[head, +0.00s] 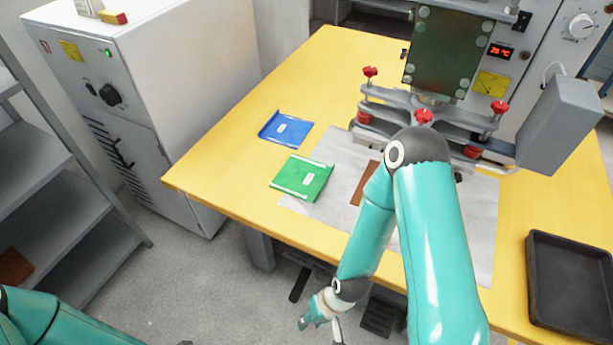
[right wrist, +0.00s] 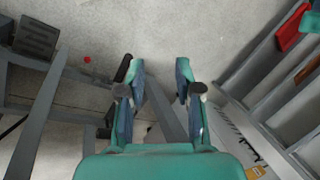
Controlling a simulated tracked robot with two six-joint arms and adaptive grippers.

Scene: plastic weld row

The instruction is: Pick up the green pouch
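My right gripper (head: 320,322) is low in front of the table edge, below and apart from the pouch. In the right wrist view, its two fingers (right wrist: 158,90) stand apart with nothing between them, over grey floor. The pouch does not show in that view. My left arm enters at the lower left of the head view; its gripper cannot be made out.
A blue pouch (head: 286,130) lies just behind the green one. A press with red knobs (head: 424,116) stands on the table at the back right. A black tray (head: 535,285) is at the right. A brown strip (head: 365,186) lies partly behind my right arm. Grey shelves (head: 40,185) stand left.

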